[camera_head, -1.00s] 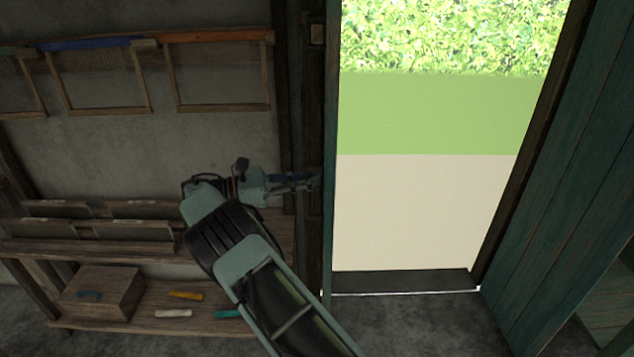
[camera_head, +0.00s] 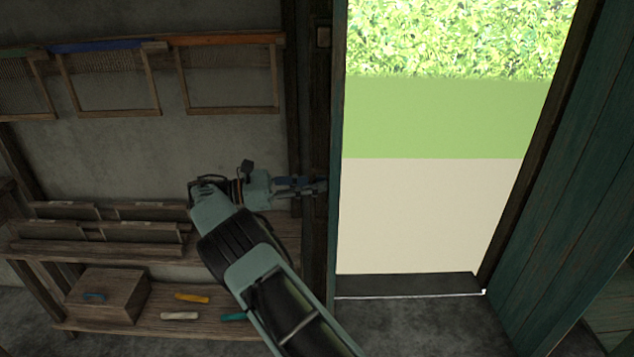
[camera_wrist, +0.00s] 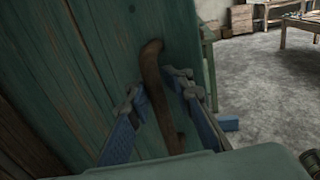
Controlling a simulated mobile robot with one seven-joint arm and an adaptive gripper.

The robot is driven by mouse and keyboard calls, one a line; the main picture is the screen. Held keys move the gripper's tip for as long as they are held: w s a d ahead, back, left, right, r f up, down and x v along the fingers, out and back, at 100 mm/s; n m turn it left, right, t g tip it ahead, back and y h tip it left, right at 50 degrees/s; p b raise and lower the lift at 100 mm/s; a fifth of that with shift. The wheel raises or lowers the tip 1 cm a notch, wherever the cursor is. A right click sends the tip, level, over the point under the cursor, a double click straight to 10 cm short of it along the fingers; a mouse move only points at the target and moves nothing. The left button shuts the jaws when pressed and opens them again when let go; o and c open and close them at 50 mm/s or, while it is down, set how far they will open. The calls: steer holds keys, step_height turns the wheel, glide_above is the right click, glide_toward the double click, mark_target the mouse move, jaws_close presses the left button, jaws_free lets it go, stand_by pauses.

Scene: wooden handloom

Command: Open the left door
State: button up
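The left door (camera_head: 337,200) shows nearly edge-on in the head view, a thin green strip at the left side of the open doorway. In the wrist view its green plank face (camera_wrist: 90,60) fills the left and middle. A brown curved handle (camera_wrist: 151,75) stands on that face. My gripper (camera_wrist: 158,85) is open, with one blue finger on each side of the handle and gaps showing. The handle's lower part runs down between the fingers. In the head view my gripper (camera_head: 322,186) is beside the door strip, and the handle cannot be made out.
Another green door (camera_head: 560,200) stands swung open at the right of the doorway. A wooden shelf (camera_head: 125,325) with tools and a box is at the left, below hanging frames (camera_head: 110,85). The doorway is clear over a dark sill (camera_head: 410,285).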

steer(key=shift+o, duration=0.3)
steer(key=shift+r, duration=0.2)
steer(key=r, duration=0.4)
steer(key=w+r, duration=0.1)
steer(key=r, duration=0.1)
steer(key=shift+r, duration=0.3)
steer(key=r, duration=0.1)
steer(key=s+r, duration=0.1)
steer(key=r, duration=0.1)
steer(key=shift+s+d, duration=0.1)
steer(key=shift+s, duration=0.1)
steer(key=shift+w, duration=0.25)
steer(key=shift+r, duration=0.25)
steer(key=shift+f, duration=0.1)
steer(key=shift+s+f, duration=0.1)
